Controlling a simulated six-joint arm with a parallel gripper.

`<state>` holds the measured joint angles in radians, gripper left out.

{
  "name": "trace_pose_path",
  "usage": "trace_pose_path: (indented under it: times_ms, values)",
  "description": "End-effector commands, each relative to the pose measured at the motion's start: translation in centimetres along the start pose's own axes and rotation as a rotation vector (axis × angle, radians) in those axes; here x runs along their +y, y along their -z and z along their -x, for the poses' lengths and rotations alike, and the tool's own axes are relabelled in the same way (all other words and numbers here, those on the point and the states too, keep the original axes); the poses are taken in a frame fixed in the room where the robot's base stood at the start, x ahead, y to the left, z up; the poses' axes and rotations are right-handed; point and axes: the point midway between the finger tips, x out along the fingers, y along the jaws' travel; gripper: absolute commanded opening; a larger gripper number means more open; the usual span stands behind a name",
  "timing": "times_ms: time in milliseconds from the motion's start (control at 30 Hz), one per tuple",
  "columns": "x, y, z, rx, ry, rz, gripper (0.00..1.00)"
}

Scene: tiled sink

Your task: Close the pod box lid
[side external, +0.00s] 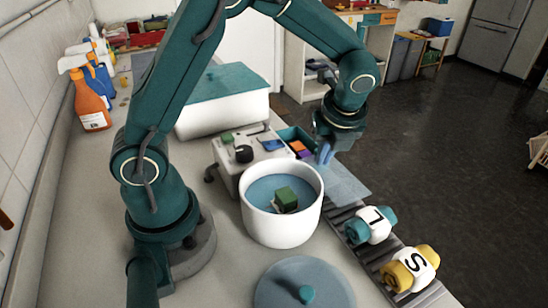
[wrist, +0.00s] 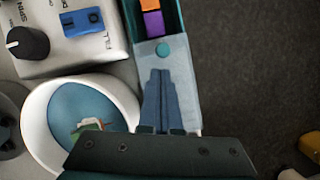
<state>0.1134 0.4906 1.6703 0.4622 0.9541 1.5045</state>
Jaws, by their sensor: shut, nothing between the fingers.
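The pod box (side external: 290,135) is a narrow teal box, open on top, with an orange and a purple pod inside. It also shows at the top of the wrist view (wrist: 178,18). Its pale grey-blue lid (side external: 348,186) lies flat, extending from the box's near end, and leaves the pods exposed. A round teal knob (wrist: 164,50) sits on the lid (wrist: 148,58) near the box opening. My gripper (side external: 325,160) is shut and empty, pointing down over the lid. In the wrist view its fingertips (wrist: 160,73) lie just below the knob; contact cannot be told.
A white tub (side external: 281,225) with a green block stands left of the lid. A control panel (side external: 244,158) with a black knob is beside the box. Two rolls marked L (side external: 371,225) and S (side external: 411,268) lie on a ribbed strip. A round blue lid (side external: 303,287) lies in front.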

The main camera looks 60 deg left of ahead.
Motion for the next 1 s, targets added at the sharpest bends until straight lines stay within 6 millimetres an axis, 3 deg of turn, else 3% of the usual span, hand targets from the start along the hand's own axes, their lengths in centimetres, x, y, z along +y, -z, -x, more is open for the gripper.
trace_pose_path:
  times_ms: [567,1000]
  values:
    - [0.2,-1.4,-0.5,0.0,0.0,0.001,0.0]
    - [3.2,-9.9,-3.9,0.0,-0.002,0.008,0.0]
